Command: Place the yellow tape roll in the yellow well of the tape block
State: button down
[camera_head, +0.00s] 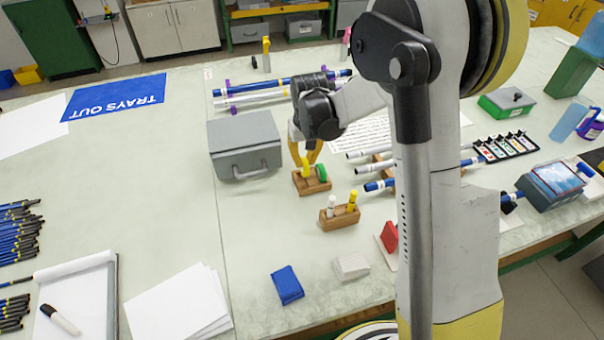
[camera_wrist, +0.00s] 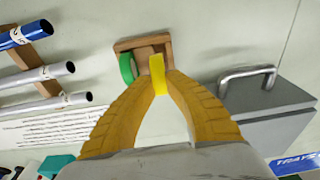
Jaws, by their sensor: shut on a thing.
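The yellow tape roll (camera_wrist: 158,73) is seen edge-on between my fingertips in the wrist view. My gripper (camera_wrist: 159,88) is shut on it, and the gripper also shows from the side in the head view (camera_head: 309,158). The wooden tape block (camera_head: 313,187) lies on the table directly below the fingertips. The block shows at the top of the wrist view (camera_wrist: 124,45). A green tape roll (camera_head: 321,173) stands upright at one end of the block, beside the yellow roll. The yellow roll overlaps the block's other end; whether it is seated in its well or just above, I cannot tell.
A grey toolbox (camera_head: 240,135) with a handle stands close left of the block. A wooden marker holder (camera_head: 340,217) stands in front. Racked tubes (camera_head: 372,152) lie to the right. Blue (camera_head: 287,285) and white blocks lie nearer the front edge.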

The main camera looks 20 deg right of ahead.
aim_at(302, 170)
jog(key=shift+a+f, duration=0.2)
jog(key=shift+f, duration=0.3)
jog(key=shift+f+b, duration=0.85)
jog(key=shift+f, duration=0.75)
jog(key=shift+f, duration=0.25)
jog(key=c, duration=1.5)
grip_release()
jog(key=shift+c, duration=0.2)
jog(key=shift+r, duration=0.15)
